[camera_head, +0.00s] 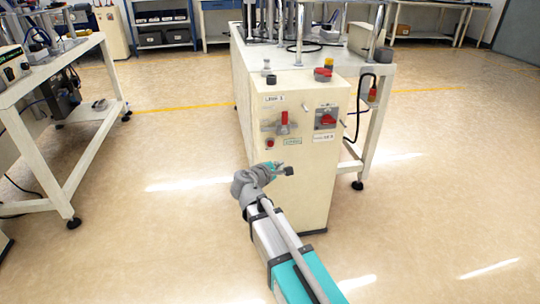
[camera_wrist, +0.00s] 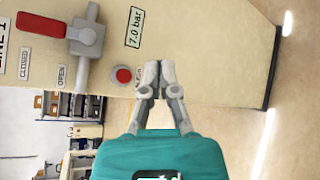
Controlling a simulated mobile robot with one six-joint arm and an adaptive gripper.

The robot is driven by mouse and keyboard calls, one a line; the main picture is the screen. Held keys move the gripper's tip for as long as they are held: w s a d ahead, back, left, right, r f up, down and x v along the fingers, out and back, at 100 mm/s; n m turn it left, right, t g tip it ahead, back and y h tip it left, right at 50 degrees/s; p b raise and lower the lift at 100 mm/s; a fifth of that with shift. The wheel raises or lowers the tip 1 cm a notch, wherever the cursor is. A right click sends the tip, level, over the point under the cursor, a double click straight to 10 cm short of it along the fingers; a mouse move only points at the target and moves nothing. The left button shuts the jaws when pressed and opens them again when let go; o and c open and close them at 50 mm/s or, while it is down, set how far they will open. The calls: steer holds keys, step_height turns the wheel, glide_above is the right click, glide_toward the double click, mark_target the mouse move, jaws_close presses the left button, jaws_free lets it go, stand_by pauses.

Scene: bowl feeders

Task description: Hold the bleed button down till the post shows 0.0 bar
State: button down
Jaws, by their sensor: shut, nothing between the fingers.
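The bleed button (camera_wrist: 124,75) is a round red button on the cream post (camera_head: 315,190); it also shows in the head view (camera_head: 269,143). The readout (camera_wrist: 134,27) on the post shows 7.0 bar in the wrist view, and it is too small to read in the head view (camera_head: 292,141). My gripper (camera_wrist: 160,68) is shut and empty. Its fingertips appear just right of the button in the wrist view and are not on it. In the head view my gripper (camera_head: 287,170) is in front of the post, below the button.
A valve (camera_wrist: 86,38) with a red handle (camera_wrist: 41,24) sits near the button, beside CLOSED and OPEN labels. A red rotary switch (camera_head: 326,118) is to the right on the post. A white bench (camera_head: 30,92) stands at the left. The floor around the post is clear.

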mark_target(273, 145)
steer(key=shift+w+a+f+n, duration=0.1)
steer(key=shift+a+f+n, duration=0.15)
steer(key=shift+a, duration=0.25)
steer(key=shift+w+r, duration=0.1)
steer(key=shift+w+a, duration=0.4)
steer(key=shift+w, duration=1)
steer(key=shift+w+a, duration=0.35)
steer(key=shift+w, duration=1)
steer(key=shift+w+a, duration=0.4)
steer(key=shift+w, duration=1)
steer(key=shift+w, duration=0.15)
steer(key=shift+w+a, duration=0.15)
steer(key=shift+w, duration=0.1)
steer(key=shift+w+a, duration=0.15)
steer(key=shift+w, duration=0.35)
stand_by(2.3)
